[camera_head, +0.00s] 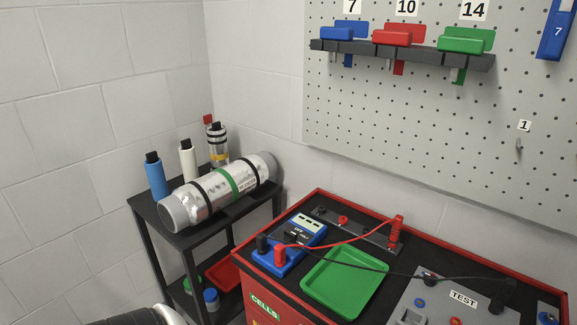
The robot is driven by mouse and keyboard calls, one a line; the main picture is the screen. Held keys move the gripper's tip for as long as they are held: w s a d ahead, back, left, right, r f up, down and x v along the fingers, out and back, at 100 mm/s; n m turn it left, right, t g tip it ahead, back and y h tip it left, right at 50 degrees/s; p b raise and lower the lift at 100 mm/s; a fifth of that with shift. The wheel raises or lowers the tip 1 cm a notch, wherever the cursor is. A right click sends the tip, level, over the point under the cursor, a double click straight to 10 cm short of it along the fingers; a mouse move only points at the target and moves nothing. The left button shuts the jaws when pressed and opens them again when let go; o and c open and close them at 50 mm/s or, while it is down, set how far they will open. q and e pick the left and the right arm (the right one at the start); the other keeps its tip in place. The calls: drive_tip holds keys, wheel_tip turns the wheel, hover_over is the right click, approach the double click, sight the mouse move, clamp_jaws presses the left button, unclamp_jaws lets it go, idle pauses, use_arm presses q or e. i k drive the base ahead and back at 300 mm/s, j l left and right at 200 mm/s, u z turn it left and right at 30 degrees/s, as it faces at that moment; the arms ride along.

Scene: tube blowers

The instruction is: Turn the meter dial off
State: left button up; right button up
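The meter (272,262) is a blue box with a pale display strip at its far end, lying on the black top of the red-edged cart. Its dark dial area (297,236) sits at its middle; the dial setting is too small to read. A black plug (262,243) and a red plug (280,254) stand at its near end. A red lead runs to a red clip (396,229), and a black lead runs right toward the TEST panel (425,298).
A green tray (345,282) lies right beside the meter. A black shelf (200,235) at left holds a large silver cylinder (205,198) and several bottles. A pegboard (420,120) with blue, red and green tools hangs behind. The air above the meter is clear except for the leads.

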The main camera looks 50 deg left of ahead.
sight(290, 236)
drive_tip(key=u, duration=1.55)
